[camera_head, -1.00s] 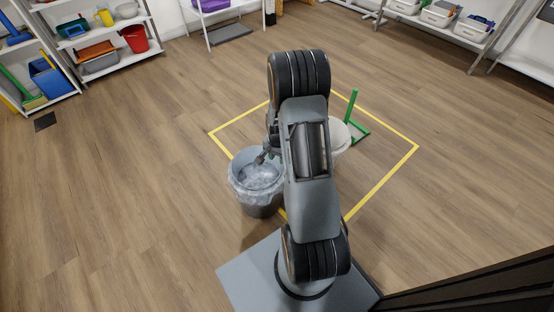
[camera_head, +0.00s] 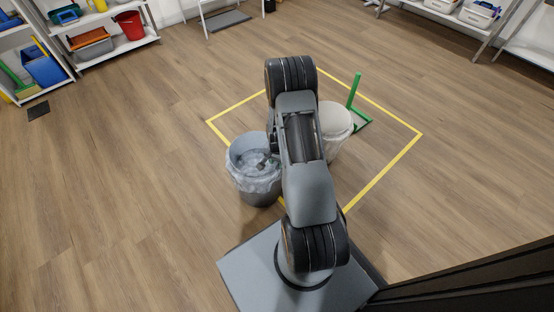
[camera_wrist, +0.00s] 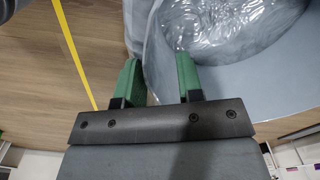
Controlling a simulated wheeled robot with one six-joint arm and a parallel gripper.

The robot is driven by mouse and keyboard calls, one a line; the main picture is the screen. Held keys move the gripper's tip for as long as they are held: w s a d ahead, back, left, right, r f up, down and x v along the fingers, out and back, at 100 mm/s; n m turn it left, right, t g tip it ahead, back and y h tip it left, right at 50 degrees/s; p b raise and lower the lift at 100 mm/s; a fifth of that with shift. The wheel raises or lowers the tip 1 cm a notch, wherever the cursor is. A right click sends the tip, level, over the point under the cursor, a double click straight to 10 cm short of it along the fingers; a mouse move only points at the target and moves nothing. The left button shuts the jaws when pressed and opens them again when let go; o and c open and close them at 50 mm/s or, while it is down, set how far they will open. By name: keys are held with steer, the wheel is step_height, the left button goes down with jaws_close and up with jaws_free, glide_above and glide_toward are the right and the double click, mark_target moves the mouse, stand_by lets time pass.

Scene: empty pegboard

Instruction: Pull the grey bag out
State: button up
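The grey bag (camera_head: 262,184) lines a grey bin and hangs over its rim in the head view. Its shiny, crumpled inside shows at the top of the wrist view (camera_wrist: 225,22). My gripper (camera_wrist: 158,62) has two green fingers standing apart at the bin's edge. The bin's rim appears to lie between them, with the right finger over the inside and the left finger towards the outside. I cannot tell whether either finger touches the bag. In the head view my arm hides most of the gripper, at the bin's right side.
A pale bin (camera_head: 336,122) stands to the right, partly behind my arm. A green stand (camera_head: 354,92) is beside it. Yellow tape (camera_head: 385,187) marks a square on the floor. Shelves with boxes line the back. Floor to the left is clear.

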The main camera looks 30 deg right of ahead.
steer(key=shift+c, duration=0.2)
jaws_close()
stand_by(0.4)
step_height(320, 180, up, 29)
steer(key=p, duration=2.1)
stand_by(2.9)
steer(key=shift+f, duration=0.1)
